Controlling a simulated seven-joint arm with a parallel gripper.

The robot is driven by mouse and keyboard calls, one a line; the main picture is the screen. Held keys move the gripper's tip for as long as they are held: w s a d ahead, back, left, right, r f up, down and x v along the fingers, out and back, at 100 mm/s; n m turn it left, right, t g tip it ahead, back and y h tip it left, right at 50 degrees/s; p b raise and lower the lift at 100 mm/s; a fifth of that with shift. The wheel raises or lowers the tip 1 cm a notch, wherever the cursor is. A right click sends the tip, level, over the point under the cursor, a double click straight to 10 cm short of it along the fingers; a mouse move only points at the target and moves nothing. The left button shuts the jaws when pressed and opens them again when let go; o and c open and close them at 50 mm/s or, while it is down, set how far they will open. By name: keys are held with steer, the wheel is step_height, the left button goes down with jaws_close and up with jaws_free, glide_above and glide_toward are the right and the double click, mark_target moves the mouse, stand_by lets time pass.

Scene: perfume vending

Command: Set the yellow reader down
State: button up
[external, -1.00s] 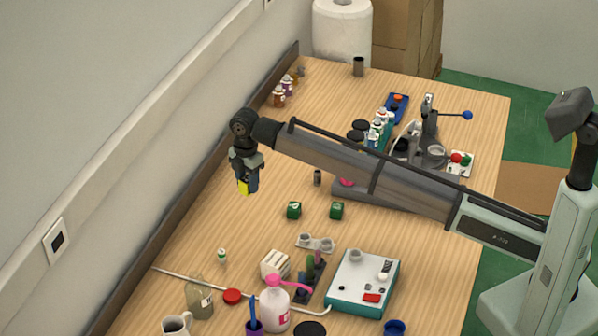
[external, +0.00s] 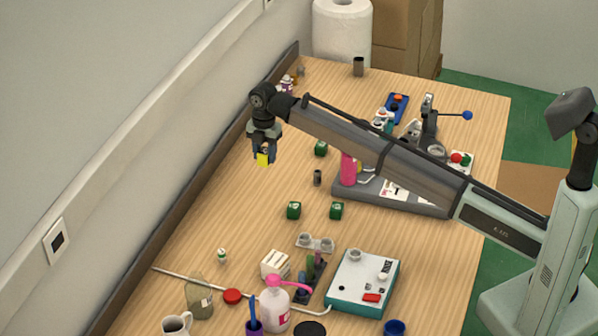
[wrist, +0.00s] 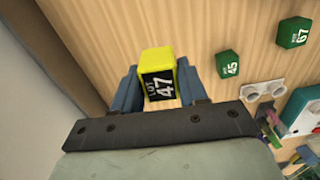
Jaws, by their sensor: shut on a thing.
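The yellow reader (external: 263,159) is a small yellow block, held between the fingertips of my gripper (external: 264,151) above the far left part of the wooden table. In the wrist view the yellow reader (wrist: 158,75) has a dark face reading "LOT 47" and sits between the two blue fingers of my gripper (wrist: 160,88). My gripper is shut on it and points down. The reader looks raised off the tabletop, though the exact height is hard to tell.
Green blocks (external: 294,210) and (external: 337,210) stand nearer the front, and another green block (external: 320,148) is to the right of my gripper. A small dark cylinder (external: 317,177) stands nearby. The dark wall edge (external: 215,165) runs along the left. Bare table lies below the gripper.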

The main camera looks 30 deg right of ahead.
steer(key=shift+f+n, duration=0.1)
steer(key=shift+n, duration=0.3)
steer(key=shift+f, duration=4.9)
steer(key=shift+f, duration=0.1)
steer(key=o, duration=1.1)
step_height(320, 180, up, 12)
steer(key=shift+r, duration=0.15)
